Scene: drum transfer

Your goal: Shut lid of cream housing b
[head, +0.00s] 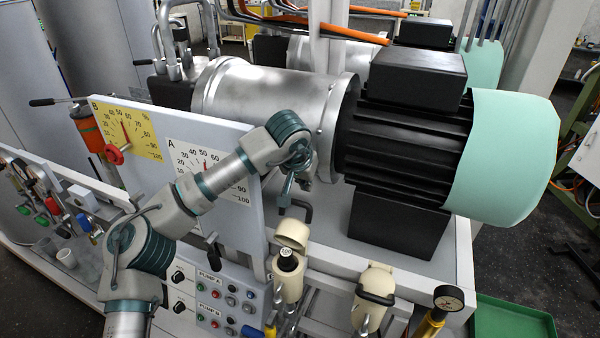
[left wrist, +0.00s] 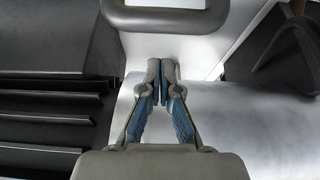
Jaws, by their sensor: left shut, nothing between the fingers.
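Two cream housings stand at the front of the machine in the head view; I cannot tell which is b. The left cream housing (head: 288,285) has its rounded cream lid (head: 292,233) raised, with a black-topped cylinder marked 100 (head: 287,259) showing in front of it. The right cream housing (head: 367,318) has a cream top (head: 375,278) and a black band or handle across it. My left gripper (head: 284,203) is shut and empty, above and behind the left housing. It also shows shut in the left wrist view (left wrist: 164,66). My right gripper is not in view.
A gauge panel (head: 150,120) stands beside my left arm. A black-finned motor (head: 405,140) with a mint cover is behind the housings. A dark handle (left wrist: 165,20) lies beyond my fingertips.

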